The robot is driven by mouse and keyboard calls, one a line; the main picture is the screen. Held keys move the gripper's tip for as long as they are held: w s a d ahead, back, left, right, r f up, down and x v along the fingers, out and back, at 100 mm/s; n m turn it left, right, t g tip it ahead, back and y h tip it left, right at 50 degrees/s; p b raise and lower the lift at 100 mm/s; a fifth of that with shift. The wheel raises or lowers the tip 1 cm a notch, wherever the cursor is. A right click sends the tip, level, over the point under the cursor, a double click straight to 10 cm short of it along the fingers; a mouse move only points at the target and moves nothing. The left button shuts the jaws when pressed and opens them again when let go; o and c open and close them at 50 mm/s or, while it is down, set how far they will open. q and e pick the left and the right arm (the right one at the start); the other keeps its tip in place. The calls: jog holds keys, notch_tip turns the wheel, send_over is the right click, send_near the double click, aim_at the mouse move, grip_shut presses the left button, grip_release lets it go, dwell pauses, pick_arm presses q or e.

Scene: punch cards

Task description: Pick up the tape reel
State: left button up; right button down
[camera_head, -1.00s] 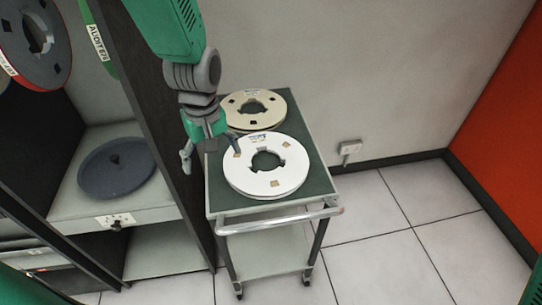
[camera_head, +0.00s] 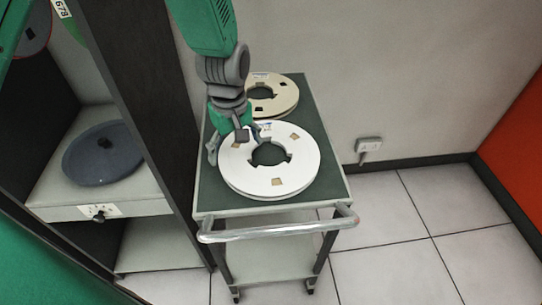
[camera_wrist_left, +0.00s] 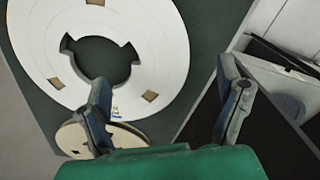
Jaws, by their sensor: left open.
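A white tape reel (camera_head: 240,177) lies flat on the green top of a small trolley (camera_head: 335,195). It has a notched central hole and several tan patches. A cream reel (camera_head: 288,100) lies behind it, partly hidden by my left arm. My left gripper (camera_head: 233,146) is open at the far left rim of the white reel. I cannot tell whether a finger touches the reel. The cream reel (camera_wrist_left: 125,137) shows behind the finger there.
A dark cabinet (camera_head: 150,110) stands close left of the trolley. A dark grey disc (camera_head: 95,160) lies on its shelf. The trolley has a front handle rail (camera_head: 280,230). A wall socket (camera_head: 368,145) is at the right, with open tiled floor.

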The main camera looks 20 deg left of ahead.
aim_at(237, 169)
pick_arm(q)
jog(key=f, duration=0.3)
jog(key=shift+w+a, duration=0.2)
jog(key=f, duration=0.4)
jog(key=shift+s+a+f, duration=0.15)
jog(key=shift+a+f, duration=0.05)
jog(key=shift+a, duration=0.05)
jog(key=shift+f, duration=0.3)
jog(key=shift+d, duration=0.1)
